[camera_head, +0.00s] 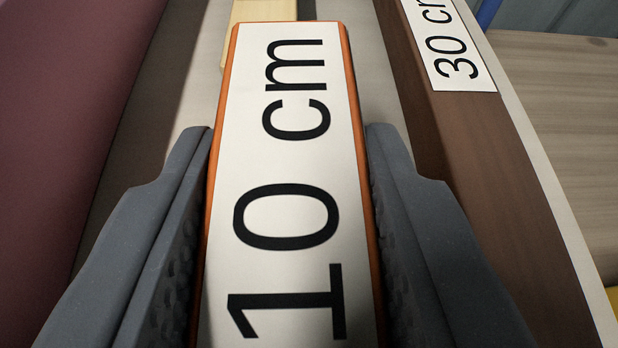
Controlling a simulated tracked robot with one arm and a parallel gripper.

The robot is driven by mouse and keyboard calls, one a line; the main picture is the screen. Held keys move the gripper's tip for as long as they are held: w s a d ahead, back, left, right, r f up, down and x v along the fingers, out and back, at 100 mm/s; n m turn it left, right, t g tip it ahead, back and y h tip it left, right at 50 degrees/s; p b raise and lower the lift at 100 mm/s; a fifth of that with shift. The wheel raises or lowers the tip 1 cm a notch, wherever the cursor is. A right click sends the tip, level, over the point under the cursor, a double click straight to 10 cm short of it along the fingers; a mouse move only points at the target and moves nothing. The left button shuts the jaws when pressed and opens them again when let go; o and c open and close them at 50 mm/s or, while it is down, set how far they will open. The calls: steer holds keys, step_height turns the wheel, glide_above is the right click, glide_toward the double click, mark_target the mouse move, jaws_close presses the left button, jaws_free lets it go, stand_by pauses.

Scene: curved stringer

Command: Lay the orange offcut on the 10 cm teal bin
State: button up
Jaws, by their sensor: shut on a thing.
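The orange offcut (232,75) is a long bar with a white label reading "10 cm" on its upper face. My gripper (287,140) is shut on it, with one dark grey finger on its left side and one on its right. The offcut runs away from the camera between the fingers, and its near end is cut off by the bottom of the picture. The teal bin is not seen in this view.
A brown piece labelled "30 cm" (465,130) lies close to the right of the right finger. A pale wooden piece (262,10) is just beyond the offcut's far end. A dark reddish surface (70,120) fills the left. Grey-brown planks (565,120) show at right.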

mark_target(293, 258)
step_height(293, 258, down, 3)
steer(key=shift+f+b, duration=0.2)
steer(key=shift+b, duration=0.2)
steer(key=shift+r, duration=0.1)
steer(key=o, duration=1)
steer(key=shift+s, duration=0.1)
steer(key=p+v, duration=0.1)
steer(key=v, duration=1.1)
steer(key=shift+p, duration=0.3)
steer(key=shift+r, duration=0.1)
